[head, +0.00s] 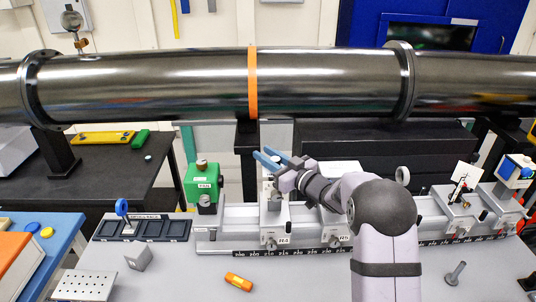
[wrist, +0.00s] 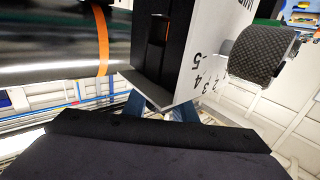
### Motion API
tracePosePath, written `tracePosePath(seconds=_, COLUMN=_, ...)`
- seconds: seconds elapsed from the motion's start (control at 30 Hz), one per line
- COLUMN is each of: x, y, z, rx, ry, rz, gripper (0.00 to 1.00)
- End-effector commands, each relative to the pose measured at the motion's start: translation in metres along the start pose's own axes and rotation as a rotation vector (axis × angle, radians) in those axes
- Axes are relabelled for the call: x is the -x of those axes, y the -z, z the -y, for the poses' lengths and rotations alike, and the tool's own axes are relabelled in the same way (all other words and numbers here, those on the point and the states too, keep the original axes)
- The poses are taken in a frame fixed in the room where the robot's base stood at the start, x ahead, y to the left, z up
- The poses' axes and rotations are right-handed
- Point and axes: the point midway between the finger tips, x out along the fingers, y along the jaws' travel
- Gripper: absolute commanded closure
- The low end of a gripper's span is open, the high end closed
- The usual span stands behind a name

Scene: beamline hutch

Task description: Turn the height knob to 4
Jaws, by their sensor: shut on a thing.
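My gripper (head: 268,158) is at the top of the white stage marked H4 (head: 283,236), with its blue fingers apart. In the wrist view the blue fingers (wrist: 160,109) show on either side of a corner of the black and white stage housing (wrist: 187,55). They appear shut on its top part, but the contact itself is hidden. A knurled grey knob (wrist: 260,50) stands out from the white face, clear of the fingers. Printed numbers including 5, 4, 3 and 2 lie beside the knob. I cannot read its setting.
A large steel beam pipe (head: 160,85) runs across behind the rail. A green box (head: 203,183) stands left of H4, and the H5 stage (head: 338,232) stands close on the right. An orange cylinder (head: 238,282) lies on the open bench in front.

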Motion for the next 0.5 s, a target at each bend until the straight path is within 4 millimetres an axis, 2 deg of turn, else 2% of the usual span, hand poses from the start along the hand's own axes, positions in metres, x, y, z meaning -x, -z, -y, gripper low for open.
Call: tracePosePath(seconds=0.5, x=-0.0001, y=0.0005, z=0.0015, rx=-0.001, ry=0.041, rz=-0.002, gripper=0.98)
